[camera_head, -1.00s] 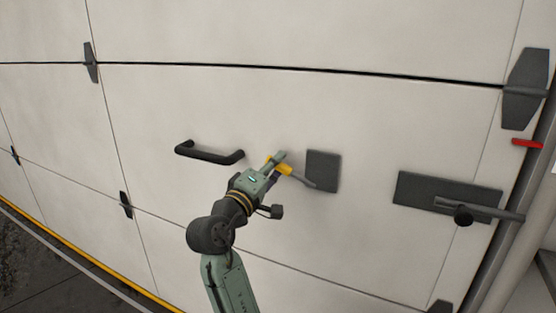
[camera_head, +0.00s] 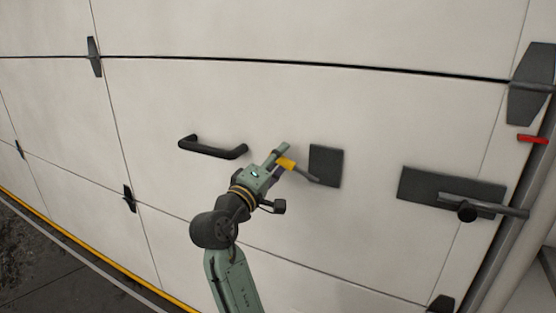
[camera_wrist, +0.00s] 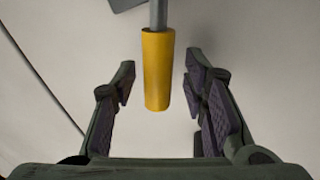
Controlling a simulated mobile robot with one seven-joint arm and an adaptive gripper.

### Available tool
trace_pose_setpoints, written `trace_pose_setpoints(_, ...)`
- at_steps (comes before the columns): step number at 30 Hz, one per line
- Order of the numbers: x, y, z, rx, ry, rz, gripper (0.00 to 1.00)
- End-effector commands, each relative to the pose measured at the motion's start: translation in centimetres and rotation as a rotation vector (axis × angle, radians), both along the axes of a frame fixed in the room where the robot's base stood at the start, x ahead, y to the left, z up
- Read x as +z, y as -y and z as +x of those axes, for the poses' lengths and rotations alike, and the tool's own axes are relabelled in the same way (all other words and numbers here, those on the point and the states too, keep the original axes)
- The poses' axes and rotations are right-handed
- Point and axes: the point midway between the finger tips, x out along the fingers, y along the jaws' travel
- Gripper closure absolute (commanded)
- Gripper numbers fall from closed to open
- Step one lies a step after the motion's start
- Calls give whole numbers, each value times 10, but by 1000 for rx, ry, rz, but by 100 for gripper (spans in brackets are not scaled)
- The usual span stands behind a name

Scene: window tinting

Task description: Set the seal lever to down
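A lever with a yellow grip (camera_head: 287,163) and a grey rod (camera_head: 308,176) comes out from a dark square plate (camera_head: 326,166) on the pale panelled door; I take it to be the seal lever. In the head view it slants up to the left from the plate. My gripper (camera_head: 281,160) is at the grip end. In the wrist view the yellow grip (camera_wrist: 158,75) lies between the two dark-padded fingers, with gaps on both sides. The fingers are apart and hold nothing.
A black bar handle (camera_head: 212,149) is on the door left of my gripper. A dark latch plate (camera_head: 425,183) with a bar lever (camera_head: 485,205) is at the right. A small red piece (camera_head: 532,139) is by the right-hand post. Hinges line the panel seams.

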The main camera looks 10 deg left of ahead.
Motion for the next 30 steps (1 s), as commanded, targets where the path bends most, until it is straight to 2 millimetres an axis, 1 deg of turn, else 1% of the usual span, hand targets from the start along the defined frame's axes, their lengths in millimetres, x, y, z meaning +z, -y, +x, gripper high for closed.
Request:
trace_pose_setpoints(5,0,0,-1,0,1,1,60)
trace_pose_setpoints(8,-2,-4,-8,2,1,1,60)
trace_pose_setpoints(11,-5,-10,-23,3,0,2,60)
trace_pose_setpoints(18,-15,-29,-70,4,0,2,60)
trace_pose_setpoints(21,-18,-36,-87,3,-1,1,60)
trace_pose_setpoints(25,-21,-42,-102,2,0,1,60)
trace_pose_setpoints(30,-22,-44,-109,-1,0,0,60)
